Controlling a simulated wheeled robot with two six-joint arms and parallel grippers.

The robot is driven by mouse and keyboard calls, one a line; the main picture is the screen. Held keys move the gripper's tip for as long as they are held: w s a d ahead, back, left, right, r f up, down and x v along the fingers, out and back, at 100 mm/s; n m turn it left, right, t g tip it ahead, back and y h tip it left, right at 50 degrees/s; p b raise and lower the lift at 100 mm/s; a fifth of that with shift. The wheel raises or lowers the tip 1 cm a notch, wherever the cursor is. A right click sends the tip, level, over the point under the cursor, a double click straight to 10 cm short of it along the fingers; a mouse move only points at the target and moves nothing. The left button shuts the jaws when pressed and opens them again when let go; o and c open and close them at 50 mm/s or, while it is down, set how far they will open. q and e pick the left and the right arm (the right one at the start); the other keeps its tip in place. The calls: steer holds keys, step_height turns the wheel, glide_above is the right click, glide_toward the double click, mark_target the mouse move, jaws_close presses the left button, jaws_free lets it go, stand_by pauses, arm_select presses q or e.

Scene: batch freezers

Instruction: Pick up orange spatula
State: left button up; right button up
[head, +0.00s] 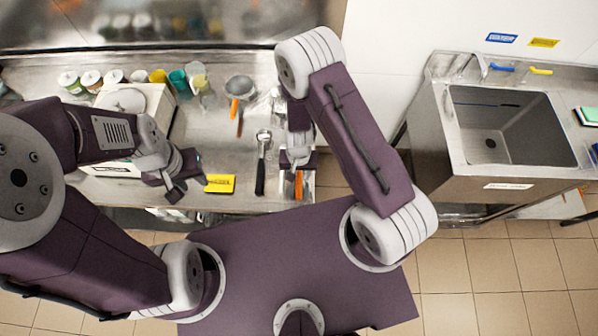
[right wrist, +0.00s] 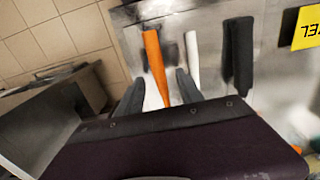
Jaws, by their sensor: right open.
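The orange spatula (head: 299,186) lies near the front edge of the steel counter, partly hidden under my right gripper (head: 298,160) in the head view. In the right wrist view its orange handle (right wrist: 155,62) points away between the two dark fingertips of my right gripper (right wrist: 158,90), with a white part nearer the wrist. My right gripper is open, with a finger on each side; whether it touches the spatula cannot be told. My left gripper (head: 183,176) is over the counter's front left, its fingers apart and nothing seen between them.
A white-handled tool (right wrist: 192,55) lies close beside the spatula. A black-handled scoop (head: 262,165) and a yellow sign (head: 219,184) lie further left. A white machine (head: 125,100), jars and cups stand at the back left. A steel sink (head: 510,125) stands at the right.

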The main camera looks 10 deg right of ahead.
mark_target(300, 179)
step_height(300, 179, down, 3)
steer(key=shift+d+f+b, duration=0.1)
steer(key=shift+d+b, duration=0.05)
steer(key=shift+b, duration=0.65)
steer(key=shift+r, duration=0.2)
jaws_close()
arm_select(q)
step_height(300, 179, down, 3)
steer(key=shift+d+r, duration=0.15)
steer(key=shift+r, duration=0.05)
steer(key=shift+r+p, duration=0.1)
steer(key=shift+p, duration=0.25)
arm_select(e)
steer(key=shift+r, duration=0.15)
